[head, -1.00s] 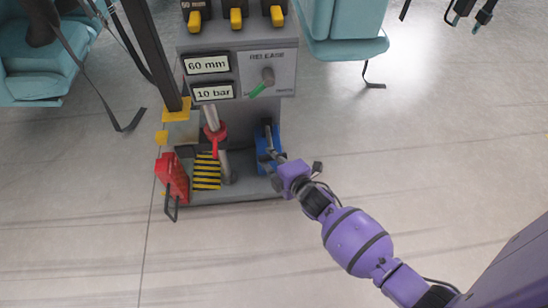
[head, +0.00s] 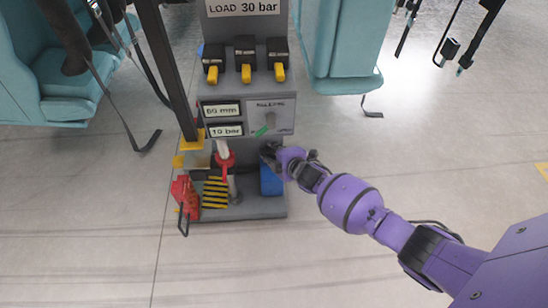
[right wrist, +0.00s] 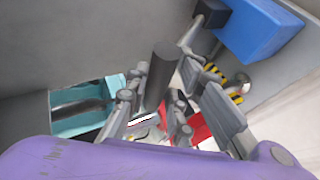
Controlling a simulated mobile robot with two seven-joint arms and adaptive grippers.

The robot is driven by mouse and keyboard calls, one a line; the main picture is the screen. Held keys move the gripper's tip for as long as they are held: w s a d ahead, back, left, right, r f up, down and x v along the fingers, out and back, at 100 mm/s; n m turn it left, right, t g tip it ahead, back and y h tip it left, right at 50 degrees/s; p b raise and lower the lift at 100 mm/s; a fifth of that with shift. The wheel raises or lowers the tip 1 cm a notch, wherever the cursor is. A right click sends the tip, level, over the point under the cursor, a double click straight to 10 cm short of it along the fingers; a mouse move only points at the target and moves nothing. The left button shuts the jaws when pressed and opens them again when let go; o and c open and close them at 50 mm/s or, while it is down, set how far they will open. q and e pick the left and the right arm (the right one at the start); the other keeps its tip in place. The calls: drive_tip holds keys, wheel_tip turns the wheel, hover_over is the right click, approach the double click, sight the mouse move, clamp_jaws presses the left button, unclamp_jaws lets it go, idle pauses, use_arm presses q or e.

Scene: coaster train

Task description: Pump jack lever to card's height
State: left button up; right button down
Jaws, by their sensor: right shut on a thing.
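The card reading "60 mm" (head: 221,110) is on the grey stand's front panel, above a plate reading "10 bar" (head: 226,131). The blue pump block (head: 271,182) stands on the base at the panel's lower right; it also shows in the right wrist view (right wrist: 257,28). My right gripper (head: 271,154) is just above the blue block, below the panel. In the right wrist view, a dark round lever handle (right wrist: 161,75) lies between its fingers, and the gripper (right wrist: 165,98) is shut on it. In the head view the gripper hides the lever. My left gripper is not in view.
A jack post with a red collar (head: 225,160) stands left of the blue block, by a yellow-black striped block (head: 215,192). A red item (head: 184,191) sits at the base's left edge. A green-tipped release knob (head: 265,128) is just above my gripper.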

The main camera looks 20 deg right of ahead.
drive_tip(key=shift+w+r, duration=0.55)
drive_tip(key=shift+r, duration=0.05)
drive_tip(key=c, duration=1.6)
unclamp_jaws()
drive_tip(key=shift+a+f, duration=0.15)
drive_tip(key=shift+f, duration=0.1)
drive_tip(key=shift+s, duration=0.15)
drive_tip(key=shift+s, duration=0.25)
drive_tip(key=v, duration=1.1)
drive_tip(key=shift+s+r, duration=0.15)
drive_tip(key=shift+r, duration=0.05)
